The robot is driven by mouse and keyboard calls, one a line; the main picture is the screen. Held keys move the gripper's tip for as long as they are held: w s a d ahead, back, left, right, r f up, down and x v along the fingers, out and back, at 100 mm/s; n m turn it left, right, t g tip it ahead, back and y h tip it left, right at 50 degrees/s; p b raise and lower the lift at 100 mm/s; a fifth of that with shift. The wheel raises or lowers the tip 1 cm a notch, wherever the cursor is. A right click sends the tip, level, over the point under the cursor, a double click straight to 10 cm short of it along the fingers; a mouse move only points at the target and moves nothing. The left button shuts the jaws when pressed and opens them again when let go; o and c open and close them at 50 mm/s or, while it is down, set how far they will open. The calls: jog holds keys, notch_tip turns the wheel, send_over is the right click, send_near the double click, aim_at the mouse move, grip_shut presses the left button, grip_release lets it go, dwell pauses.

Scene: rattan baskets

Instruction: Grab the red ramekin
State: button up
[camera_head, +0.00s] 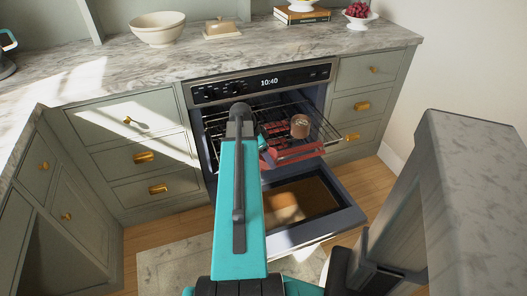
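A small round reddish-brown cup (300,127), which looks like the ramekin, stands on the pulled-out oven rack (325,128), right of my arm. Its contents are not clear. A flat red piece (292,155) shows below and in front of it at the rack's front; its exact shape is hard to tell. My teal arm reaches forward over the open oven. Only a small part of my gripper (265,150) shows past the arm, left of the cup and apart from it. Its fingers are mostly hidden, so its opening is unclear.
The oven door (325,223) is folded down below the rack. A marble counter (250,58) runs behind, with a cream bowl (158,32), a butter dish (221,30) and a stand of red fruit (359,14). A grey island (470,160) stands close at right.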

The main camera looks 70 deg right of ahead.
jog(key=s+a+p, duration=0.1)
jog(key=s+a, duration=0.3)
jog(key=a, duration=0.1)
jog(key=shift+s+a+r, duration=0.3)
jog(key=shift+s+r, duration=0.05)
jog(key=shift+w, duration=0.1)
dwell(0.5)
